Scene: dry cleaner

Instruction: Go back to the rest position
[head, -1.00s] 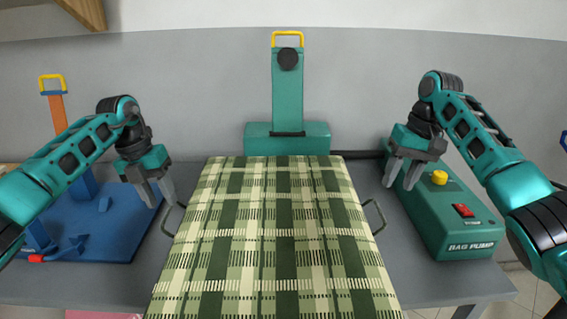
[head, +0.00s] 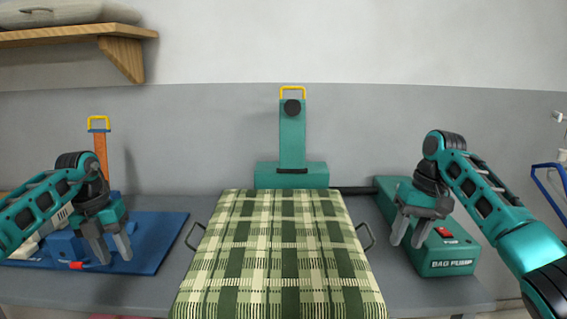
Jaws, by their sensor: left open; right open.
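My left gripper (head: 111,247) is open and empty, pointing down in front of the blue machine on the left. My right gripper (head: 408,232) is open and empty, pointing down in front of the green bag pump (head: 448,258) on the right. Between them a green and cream checked cloth (head: 280,255) covers a board or case with a metal handle on each side. Neither gripper appears to touch anything, though their exact heights are hard to tell.
A green stand (head: 292,140) with a yellow handle rises behind the cloth. The blue machine's base (head: 160,235) lies at left. A wooden shelf (head: 60,35) is on the wall at upper left. Grey table (head: 120,293) shows bare at the front left.

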